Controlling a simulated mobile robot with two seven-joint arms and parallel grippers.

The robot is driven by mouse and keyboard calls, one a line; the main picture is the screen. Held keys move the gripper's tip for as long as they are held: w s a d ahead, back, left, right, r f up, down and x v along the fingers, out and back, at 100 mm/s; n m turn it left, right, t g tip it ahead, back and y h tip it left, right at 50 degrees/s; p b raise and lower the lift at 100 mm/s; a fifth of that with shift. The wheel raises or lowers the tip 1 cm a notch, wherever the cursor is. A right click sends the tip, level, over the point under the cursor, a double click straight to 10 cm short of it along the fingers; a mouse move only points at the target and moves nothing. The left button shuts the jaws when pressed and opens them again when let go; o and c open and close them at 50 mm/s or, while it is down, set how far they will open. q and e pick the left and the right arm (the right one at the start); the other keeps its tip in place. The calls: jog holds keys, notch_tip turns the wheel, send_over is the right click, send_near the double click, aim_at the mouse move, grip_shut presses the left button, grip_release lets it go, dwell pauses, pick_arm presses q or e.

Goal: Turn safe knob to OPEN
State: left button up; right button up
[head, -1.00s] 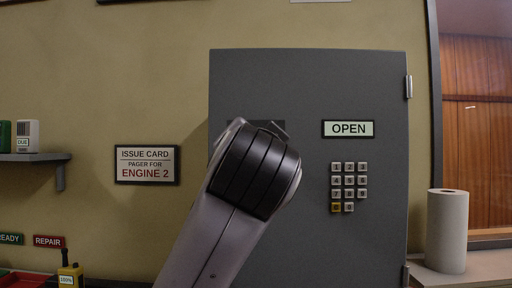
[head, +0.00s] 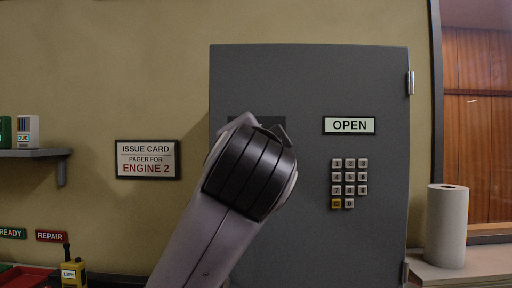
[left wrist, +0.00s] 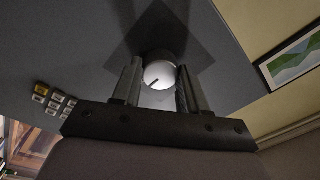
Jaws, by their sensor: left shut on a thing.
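The grey safe door (head: 305,80) stands in the middle of the head view, with a lit OPEN sign (head: 349,125) and a keypad (head: 349,183). The round pale safe knob (left wrist: 159,76) has a dark pointer line, slanting in the left wrist view. My left gripper (left wrist: 158,68) is shut on the knob, one finger on each side of it. In the head view my left arm hides the knob and nearly all of the gripper. My right gripper is in neither view.
A paper towel roll (head: 446,226) stands on the counter right of the safe. An ISSUE CARD sign (head: 147,159) hangs on the wall at left. A shelf (head: 36,153) and a yellow radio (head: 73,273) are at far left.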

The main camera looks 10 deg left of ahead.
pick_arm(q)
jog(key=o, duration=1.1)
jog(key=shift+c, duration=0.2)
jog(key=b+v, duration=0.1)
jog(key=v, duration=0.6)
jog(key=shift+b, duration=0.4)
jog(key=shift+s+d, duration=0.1)
jog(key=shift+s, duration=0.05)
